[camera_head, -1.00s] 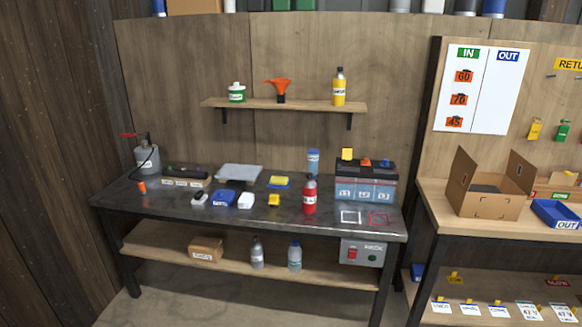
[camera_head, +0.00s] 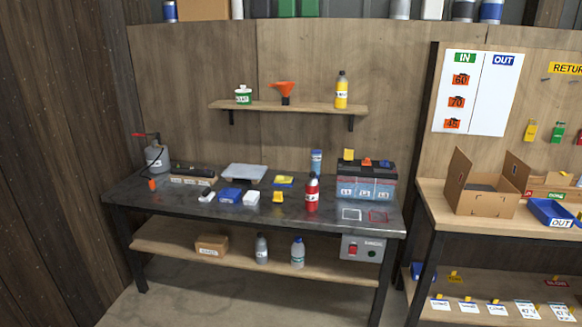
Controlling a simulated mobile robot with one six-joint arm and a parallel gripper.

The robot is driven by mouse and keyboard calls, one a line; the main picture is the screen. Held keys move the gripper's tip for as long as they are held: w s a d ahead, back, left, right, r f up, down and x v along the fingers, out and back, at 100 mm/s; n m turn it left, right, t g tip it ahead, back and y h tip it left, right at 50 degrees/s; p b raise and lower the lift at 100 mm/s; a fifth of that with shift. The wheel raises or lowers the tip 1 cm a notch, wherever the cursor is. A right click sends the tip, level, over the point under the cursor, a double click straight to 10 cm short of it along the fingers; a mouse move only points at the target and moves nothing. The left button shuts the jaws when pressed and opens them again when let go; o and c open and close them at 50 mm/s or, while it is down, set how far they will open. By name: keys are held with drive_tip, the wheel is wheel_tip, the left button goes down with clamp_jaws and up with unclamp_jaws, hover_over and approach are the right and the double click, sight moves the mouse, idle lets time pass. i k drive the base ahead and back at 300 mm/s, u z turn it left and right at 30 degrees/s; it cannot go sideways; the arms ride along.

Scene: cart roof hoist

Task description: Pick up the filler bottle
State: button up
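No bottle has a label I can read clearly, so I cannot tell which one is the filler bottle. A yellow bottle (camera_head: 341,92) with a dark cap stands on the wall shelf (camera_head: 290,107). A grey can (camera_head: 157,157) with a hose and red handle stands at the bench's left end. My gripper is not in view.
A battery (camera_head: 367,181) stands behind the red bottle, to its right. A blue-white cylinder (camera_head: 316,160) is behind it. A blue item (camera_head: 230,195) and other small items lie left. An orange funnel (camera_head: 283,90) is on the wall shelf. A second bench (camera_head: 437,200) with cardboard boxes stands right.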

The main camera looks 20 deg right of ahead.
sight(315, 155)
drive_tip(key=u, duration=0.25)
drive_tip(key=i, duration=1)
drive_tip(key=u, duration=0.1)
drive_tip(key=k, duration=0.95)
drive_tip(key=z, duration=0.15)
drive_tip(key=i, duration=0.6)
drive_tip(key=u, duration=0.05)
